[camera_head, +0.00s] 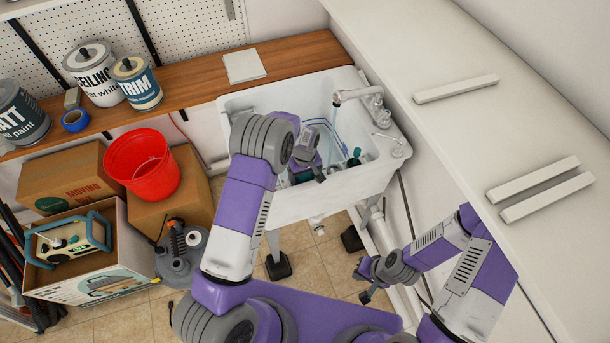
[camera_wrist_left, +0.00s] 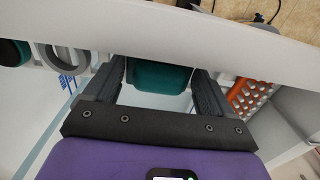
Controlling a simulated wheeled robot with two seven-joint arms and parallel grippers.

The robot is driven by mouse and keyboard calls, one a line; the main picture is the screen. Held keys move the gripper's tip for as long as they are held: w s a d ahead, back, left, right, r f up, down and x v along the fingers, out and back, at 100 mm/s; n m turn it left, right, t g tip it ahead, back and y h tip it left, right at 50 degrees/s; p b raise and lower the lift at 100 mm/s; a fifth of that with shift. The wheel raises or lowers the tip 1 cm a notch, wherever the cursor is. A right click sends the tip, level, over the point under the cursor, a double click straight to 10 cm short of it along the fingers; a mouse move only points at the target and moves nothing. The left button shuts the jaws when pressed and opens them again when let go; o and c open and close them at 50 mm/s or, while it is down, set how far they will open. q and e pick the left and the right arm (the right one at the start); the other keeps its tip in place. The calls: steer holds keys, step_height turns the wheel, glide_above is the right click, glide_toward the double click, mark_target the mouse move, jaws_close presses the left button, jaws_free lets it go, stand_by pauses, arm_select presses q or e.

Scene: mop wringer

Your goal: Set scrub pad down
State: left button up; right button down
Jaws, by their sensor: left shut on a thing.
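A teal block that looks like the scrub pad (camera_wrist_left: 157,77) sits between the two dark fingers of my left gripper (camera_wrist_left: 158,88) in the left wrist view; the jaws are shut on it. In the head view my left gripper (camera_head: 308,168) is low over the white sink (camera_head: 262,205), near its front side. The arm hides part of the basin there, and the pad cannot be clearly made out. My right gripper (camera_head: 366,281) is apart from the sink, lower right of it, with its fingers spread and nothing visible between them.
A tap (camera_head: 362,95) stands at the sink's right rear. A wooden shelf (camera_head: 290,60) behind holds paint cans (camera_head: 137,82) and a white pad of paper (camera_head: 244,66). A red bucket (camera_head: 142,165) rests on boxes at left. An orange dotted item (camera_wrist_left: 245,97) shows in the wrist view.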

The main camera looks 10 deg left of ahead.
mark_target(305, 176)
arm_select(q)
steer(key=shift+f, duration=0.1)
steer(key=o, duration=0.8)
steer(key=shift+o, duration=0.2)
step_height(305, 176, up, 12)
steer(key=shift+b, duration=0.3)
steer(key=shift+s, duration=0.1)
